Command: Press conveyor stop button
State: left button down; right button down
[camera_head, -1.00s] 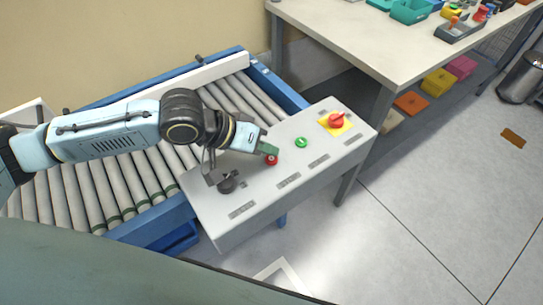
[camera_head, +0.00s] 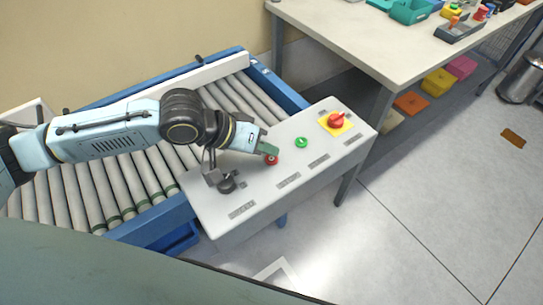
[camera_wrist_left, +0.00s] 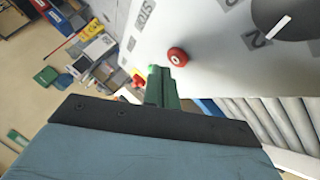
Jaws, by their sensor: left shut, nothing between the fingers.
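The red stop button (camera_head: 271,160) is on the light grey control panel (camera_head: 262,193) beside the conveyor. It also shows in the left wrist view (camera_wrist_left: 177,57), below a label partly reading "STO". My left gripper (camera_head: 268,149) is shut and empty, with its green fingertips just at the far side of the red button in the head view. In the left wrist view the shut fingers (camera_wrist_left: 158,78) lie a little left of and below the button. A small gap shows there; contact cannot be told in the head view. My right gripper is not in view.
A green button (camera_head: 301,142), a red emergency knob (camera_head: 336,119) on a yellow plate and a black knob (camera_head: 227,185) share the panel. The roller conveyor (camera_head: 106,187) runs behind it. A table (camera_head: 370,38) with bins stands at the upper right.

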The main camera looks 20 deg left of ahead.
pick_arm(q)
jog(key=shift+f, duration=0.15)
jog(key=shift+f+p, duration=0.25)
jog(key=shift+p, duration=0.1)
jog(key=shift+f, duration=0.45)
dwell(0.7)
jog(key=shift+r, duration=0.1)
jog(key=shift+r+p, duration=0.75)
jog(key=shift+p, duration=0.65)
